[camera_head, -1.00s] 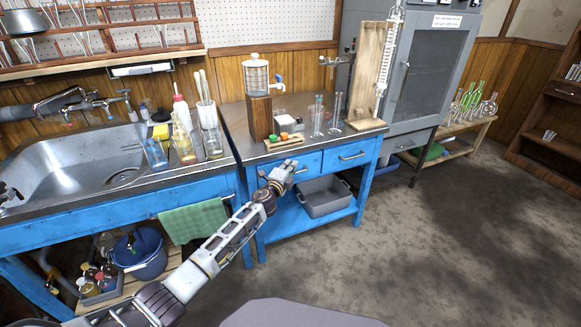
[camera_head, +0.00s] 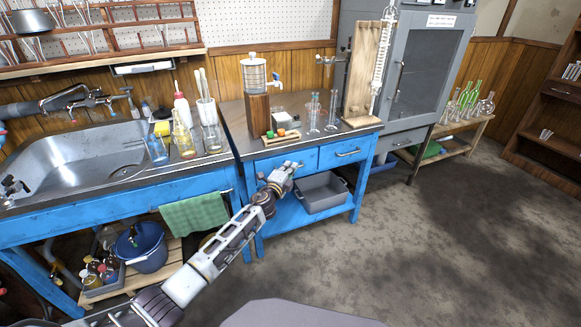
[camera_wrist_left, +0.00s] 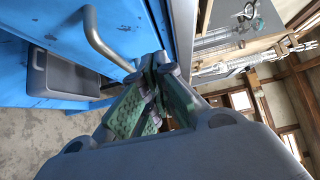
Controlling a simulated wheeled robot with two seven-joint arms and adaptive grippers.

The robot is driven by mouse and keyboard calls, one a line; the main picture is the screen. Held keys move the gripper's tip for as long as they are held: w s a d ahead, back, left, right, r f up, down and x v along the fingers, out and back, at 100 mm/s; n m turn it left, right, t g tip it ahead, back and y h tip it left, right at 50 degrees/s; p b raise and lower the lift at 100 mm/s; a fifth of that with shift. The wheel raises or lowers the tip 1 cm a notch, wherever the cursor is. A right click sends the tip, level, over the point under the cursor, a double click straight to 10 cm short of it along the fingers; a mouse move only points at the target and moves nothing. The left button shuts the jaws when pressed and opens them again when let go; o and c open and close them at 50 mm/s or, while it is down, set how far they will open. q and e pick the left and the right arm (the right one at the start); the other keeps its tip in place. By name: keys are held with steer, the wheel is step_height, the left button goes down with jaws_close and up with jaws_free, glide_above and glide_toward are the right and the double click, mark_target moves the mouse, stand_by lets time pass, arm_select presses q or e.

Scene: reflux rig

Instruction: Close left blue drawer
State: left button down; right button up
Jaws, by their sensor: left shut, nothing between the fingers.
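The blue table (camera_head: 262,215) has two drawers side by side under its dark top. The left blue drawer (camera_head: 309,157) is partly covered by my left gripper (camera_head: 289,167); its front looks nearly level with the right one, and I cannot tell whether a small gap is left. My left gripper is shut and empty, at the drawer front. In the left wrist view, the closed fingers (camera_wrist_left: 158,88) are beside a metal bar handle (camera_wrist_left: 98,36) on a blue front; contact is unclear. My right gripper is out of view.
The right drawer (camera_head: 341,150) appears closed. A grey bin (camera_head: 322,194) sits on the lower shelf. Glassware (camera_head: 314,117) and a wooden-based dispenser (camera_head: 257,115) stand on the tabletop. A sink counter with a green towel (camera_head: 194,215) is at left. Open floor lies at right.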

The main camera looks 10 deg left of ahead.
arm_select(q)
steer(key=s+a+p, duration=0.1)
steer(key=s+p, duration=0.1)
steer(key=s, duration=0.7)
steer(key=shift+s+a, duration=0.15)
steer(key=shift+a, duration=0.05)
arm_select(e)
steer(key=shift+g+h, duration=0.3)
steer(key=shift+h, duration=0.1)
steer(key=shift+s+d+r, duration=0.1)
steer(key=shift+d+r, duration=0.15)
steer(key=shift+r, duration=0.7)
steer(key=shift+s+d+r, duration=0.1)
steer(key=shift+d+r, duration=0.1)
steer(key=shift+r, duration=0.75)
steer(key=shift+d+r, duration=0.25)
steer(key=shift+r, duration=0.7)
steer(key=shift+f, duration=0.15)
